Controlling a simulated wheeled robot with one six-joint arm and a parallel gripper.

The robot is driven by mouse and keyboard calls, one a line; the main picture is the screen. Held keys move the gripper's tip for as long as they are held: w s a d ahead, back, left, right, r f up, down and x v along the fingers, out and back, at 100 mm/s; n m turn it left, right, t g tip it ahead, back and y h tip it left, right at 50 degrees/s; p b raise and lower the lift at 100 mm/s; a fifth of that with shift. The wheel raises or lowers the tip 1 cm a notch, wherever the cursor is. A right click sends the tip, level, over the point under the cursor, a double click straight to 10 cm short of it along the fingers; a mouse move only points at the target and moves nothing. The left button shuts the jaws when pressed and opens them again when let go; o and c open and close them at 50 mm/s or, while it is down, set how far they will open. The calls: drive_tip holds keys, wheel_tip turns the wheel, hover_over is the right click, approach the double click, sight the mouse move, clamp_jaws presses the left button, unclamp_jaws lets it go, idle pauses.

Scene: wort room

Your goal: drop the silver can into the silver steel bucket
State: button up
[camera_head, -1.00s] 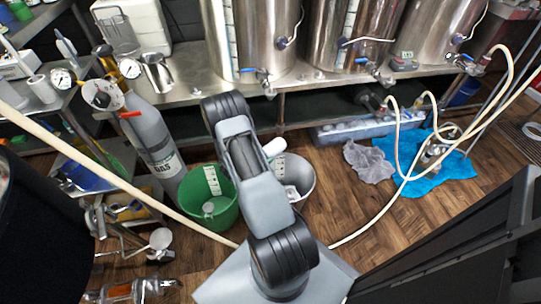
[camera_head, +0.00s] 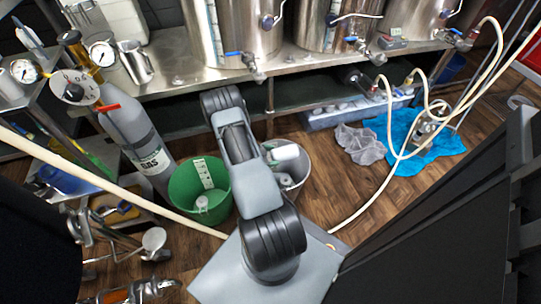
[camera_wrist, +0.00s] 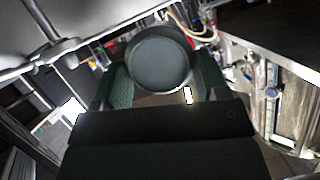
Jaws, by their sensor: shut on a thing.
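In the wrist view my gripper (camera_wrist: 162,92) is shut on a round, grey metal can (camera_wrist: 160,62), its flat end facing the camera between the green-lined fingers. In the head view the silver steel bucket (camera_head: 302,172) stands on the wooden floor, right of a green bucket. My arm covers its left part. A pale piece shows over the bucket beside my arm; I cannot tell whether it is part of my wrist. The can cannot be made out in the head view, and its height over the bucket cannot be told.
The green bucket (camera_head: 200,192) stands directly left of the silver one. A grey gas cylinder (camera_head: 138,140) is further left. A steel bench (camera_head: 190,85) with tanks runs behind. A grey cloth (camera_head: 360,143), a blue cloth (camera_head: 440,140) and a pale hose lie to the right.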

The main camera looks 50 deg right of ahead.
drive_tip(key=shift+f+b, duration=0.4)
drive_tip(key=shift+f, duration=0.55)
drive_tip(key=o, duration=1)
drive_tip(key=p+v, duration=0.4)
drive_tip(key=v, duration=1)
